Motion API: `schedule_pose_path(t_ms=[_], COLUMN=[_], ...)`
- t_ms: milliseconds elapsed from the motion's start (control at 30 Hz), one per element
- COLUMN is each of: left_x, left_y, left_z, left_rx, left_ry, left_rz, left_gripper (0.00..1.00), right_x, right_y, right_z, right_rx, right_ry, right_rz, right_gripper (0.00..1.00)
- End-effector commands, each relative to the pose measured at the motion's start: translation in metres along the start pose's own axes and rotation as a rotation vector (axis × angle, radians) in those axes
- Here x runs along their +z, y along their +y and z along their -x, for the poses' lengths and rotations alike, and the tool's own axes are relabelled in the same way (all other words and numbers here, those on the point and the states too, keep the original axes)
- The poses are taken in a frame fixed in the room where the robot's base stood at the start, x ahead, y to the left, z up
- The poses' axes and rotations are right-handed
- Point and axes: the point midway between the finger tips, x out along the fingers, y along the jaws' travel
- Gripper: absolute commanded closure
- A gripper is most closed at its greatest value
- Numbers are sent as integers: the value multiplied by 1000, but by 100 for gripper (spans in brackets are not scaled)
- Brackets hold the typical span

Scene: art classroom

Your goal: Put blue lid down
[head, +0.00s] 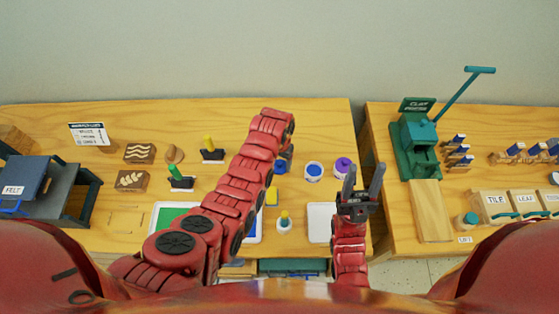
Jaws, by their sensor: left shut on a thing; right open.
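My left arm reaches over the middle of the left table and bends down at its far end. My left gripper (286,154) is mostly hidden under its wrist and is shut on a small blue thing, which seems to be the blue lid (281,166). I cannot tell if the lid touches the table. A white jar with blue inside its top (313,171) stands just right of the lid. A purple-topped jar (343,165) stands further right. My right gripper (362,182) is open and empty, fingers pointing up, near the table's right edge.
A white tray (320,222) lies left of my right gripper. A small bottle (284,222) and a yellow block (271,196) stand near my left arm. A green clay press (417,142) stands on the right table, past a gap.

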Motion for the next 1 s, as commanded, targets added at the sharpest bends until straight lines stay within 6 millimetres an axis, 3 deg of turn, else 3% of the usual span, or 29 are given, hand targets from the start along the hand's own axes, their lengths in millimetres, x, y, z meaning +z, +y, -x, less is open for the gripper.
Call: schedule_pose_path(t_ms=[333,367,500,833,1000], left_x=[0,0,0,0,-1], left_y=[0,0,0,0,0], left_z=[-5,-5,-4,2,11], left_rx=[0,0,0,0,0], left_ry=[-1,-1,0,0,2], left_rz=[0,0,0,0,0], left_gripper=[81,28,3,0,0], right_x=[1,1,0,0,1], right_y=[0,0,0,0,0], right_z=[4,4,3,-3,7], right_rx=[0,0,0,0,0], right_ry=[0,0,0,0,0], right_rz=[0,0,0,0,0], right_gripper=[50,50,50,50,50])
